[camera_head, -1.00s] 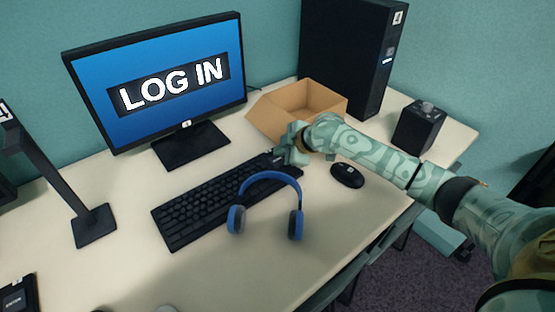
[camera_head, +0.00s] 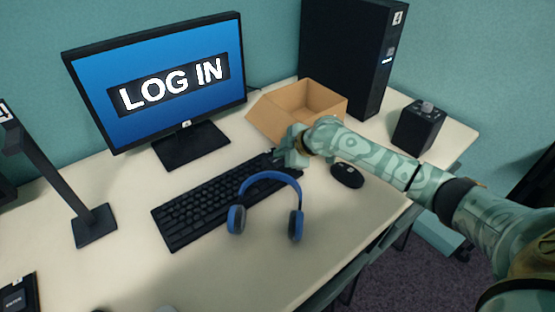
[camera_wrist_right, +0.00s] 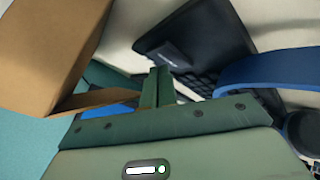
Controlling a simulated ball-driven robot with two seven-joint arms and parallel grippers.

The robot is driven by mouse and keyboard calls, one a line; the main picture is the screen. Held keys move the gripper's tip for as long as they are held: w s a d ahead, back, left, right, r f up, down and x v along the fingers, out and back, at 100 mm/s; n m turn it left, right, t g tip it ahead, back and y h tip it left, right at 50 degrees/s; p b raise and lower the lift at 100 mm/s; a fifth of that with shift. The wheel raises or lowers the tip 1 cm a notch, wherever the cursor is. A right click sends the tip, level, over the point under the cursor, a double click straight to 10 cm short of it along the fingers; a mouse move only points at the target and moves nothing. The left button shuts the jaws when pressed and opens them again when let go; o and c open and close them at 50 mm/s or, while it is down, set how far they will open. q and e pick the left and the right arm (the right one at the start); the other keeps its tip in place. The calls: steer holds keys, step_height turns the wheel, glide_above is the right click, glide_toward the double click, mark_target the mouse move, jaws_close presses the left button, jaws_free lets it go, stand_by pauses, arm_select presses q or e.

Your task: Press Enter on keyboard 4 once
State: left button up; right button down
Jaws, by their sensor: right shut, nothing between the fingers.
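A black keyboard (camera_head: 200,205) lies on the desk in front of the monitor (camera_head: 165,85), which reads LOG IN. My right gripper (camera_head: 274,157) is shut and empty at the keyboard's far right end, and partly covers that end in the head view. In the right wrist view the closed fingers (camera_wrist_right: 157,84) point at the keyboard (camera_wrist_right: 215,35), close to a raised dark block (camera_wrist_right: 170,55) with small white lettering too small to read. I cannot tell whether the fingertips touch it. My left gripper is not in view.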

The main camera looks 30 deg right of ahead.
mark_target(281, 161)
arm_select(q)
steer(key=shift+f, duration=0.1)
arm_select(e)
steer(key=shift+f, duration=0.4)
stand_by(0.4)
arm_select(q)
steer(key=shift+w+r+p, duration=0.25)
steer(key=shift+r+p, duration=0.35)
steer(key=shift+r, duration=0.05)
arm_select(e)
steer(key=shift+r, duration=0.9)
step_height(281, 161, up, 5)
steer(key=p, duration=0.4)
steer(key=shift+r, duration=0.1)
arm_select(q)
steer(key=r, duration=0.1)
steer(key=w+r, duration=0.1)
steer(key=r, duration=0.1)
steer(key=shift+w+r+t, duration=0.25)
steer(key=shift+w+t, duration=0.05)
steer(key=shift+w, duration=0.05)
